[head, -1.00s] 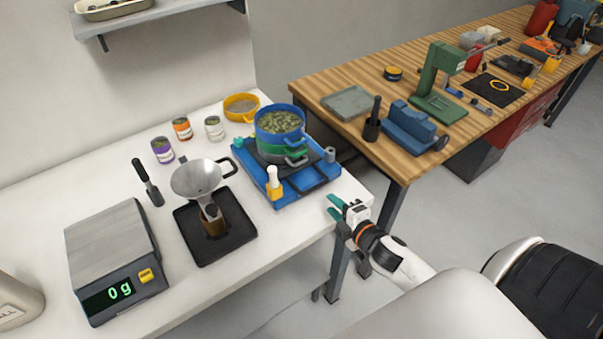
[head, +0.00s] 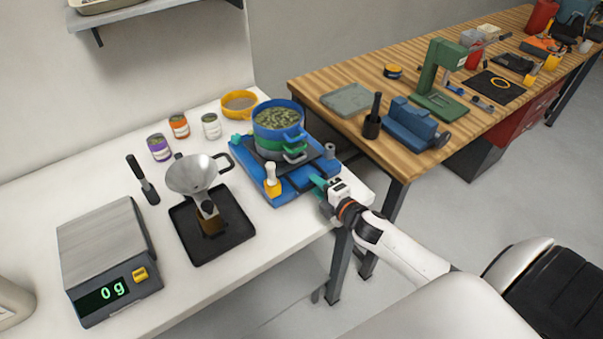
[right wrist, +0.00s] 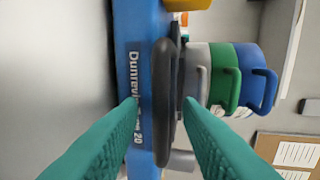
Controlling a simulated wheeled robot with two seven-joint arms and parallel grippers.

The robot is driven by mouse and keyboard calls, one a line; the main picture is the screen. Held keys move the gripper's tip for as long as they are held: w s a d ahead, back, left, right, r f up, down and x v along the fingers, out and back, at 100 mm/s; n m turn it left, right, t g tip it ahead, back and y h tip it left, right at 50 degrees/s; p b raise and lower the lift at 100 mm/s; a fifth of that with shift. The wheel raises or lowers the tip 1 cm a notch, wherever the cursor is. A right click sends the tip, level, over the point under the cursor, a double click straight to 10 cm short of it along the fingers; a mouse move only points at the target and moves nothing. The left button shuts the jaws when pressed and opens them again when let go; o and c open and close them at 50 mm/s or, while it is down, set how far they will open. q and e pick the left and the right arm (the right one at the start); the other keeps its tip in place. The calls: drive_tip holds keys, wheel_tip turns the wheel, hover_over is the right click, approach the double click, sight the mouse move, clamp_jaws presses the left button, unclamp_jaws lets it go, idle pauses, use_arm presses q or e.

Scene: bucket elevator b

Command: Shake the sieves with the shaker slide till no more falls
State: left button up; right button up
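The sieve stack stands on the blue shaker base (head: 290,199) at the table's right end: a blue sieve (head: 270,137) with green-grey pieces in it, a green sieve (head: 278,155) below, and a grey one (right wrist: 196,72) lowest. The stack lies sideways in the right wrist view. The dark slide handle (right wrist: 165,105) is at the base's front. My right gripper (head: 318,184) has its teal fingers at this handle. In the right wrist view the fingers are apart, one each side of the handle, with gaps visible. My left gripper is not in view.
A funnel (head: 197,175) over a jar stands on a black tray (head: 240,228). A scale (head: 105,245) reads 0 g. Several cans and a yellow sieve (head: 238,112) stand behind. A wooden workbench (head: 312,95) with tools is close on the right.

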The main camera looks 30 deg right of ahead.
clamp_jaws()
drive_tip(key=shift+f+p+v, duration=0.25)
drive_tip(key=shift+v, duration=0.9)
drive_tip(key=shift+f+p+v, duration=0.2)
drive_tip(key=shift+p+v, duration=0.05)
drive_tip(key=shift+v, duration=0.85)
